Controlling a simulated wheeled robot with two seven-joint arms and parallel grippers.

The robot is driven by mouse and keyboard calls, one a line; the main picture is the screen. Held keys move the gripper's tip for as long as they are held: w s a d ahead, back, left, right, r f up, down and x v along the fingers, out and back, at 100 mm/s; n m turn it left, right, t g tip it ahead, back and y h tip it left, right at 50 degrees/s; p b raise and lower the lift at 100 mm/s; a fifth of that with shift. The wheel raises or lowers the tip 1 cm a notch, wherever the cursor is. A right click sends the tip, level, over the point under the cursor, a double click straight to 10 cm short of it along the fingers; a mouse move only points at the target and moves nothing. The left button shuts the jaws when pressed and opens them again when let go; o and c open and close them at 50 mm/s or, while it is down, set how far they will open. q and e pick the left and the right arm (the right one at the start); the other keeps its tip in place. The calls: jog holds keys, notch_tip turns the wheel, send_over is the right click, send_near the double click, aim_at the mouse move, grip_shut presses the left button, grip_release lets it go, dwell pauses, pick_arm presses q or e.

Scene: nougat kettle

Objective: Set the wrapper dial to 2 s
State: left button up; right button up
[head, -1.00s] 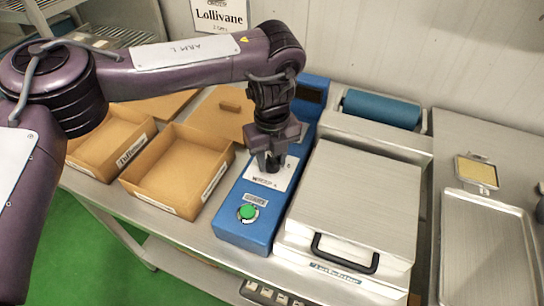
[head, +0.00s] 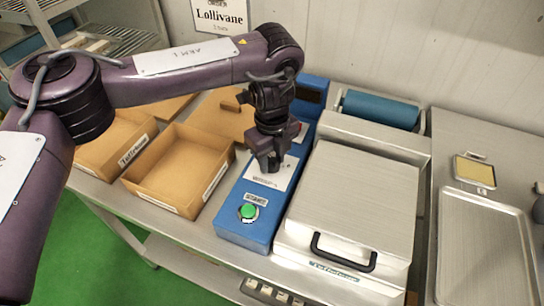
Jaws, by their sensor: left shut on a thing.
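The blue wrapper control box (head: 236,228) stands in the middle of the steel table. A green round button (head: 248,211) sits near its front, and a white label plate (head: 284,178) lies behind it. My left gripper (head: 268,166) points down over that plate and is shut on the dial, which its fingers hide. I cannot read the dial's setting or the plate's small print. My right gripper is not in view.
Open cardboard boxes (head: 182,204) stand left of the blue box. A silver machine with a flat lid (head: 352,205) and black handle is close on the right. A blue roll (head: 380,110) lies behind it. A metal tray (head: 487,250) is at far right.

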aim_at(272, 159)
pick_arm(q)
jog(key=o, duration=1)
jog(key=shift+r, duration=0.15)
notch_tip(272, 159, up, 8)
jog(key=shift+f, duration=0.15)
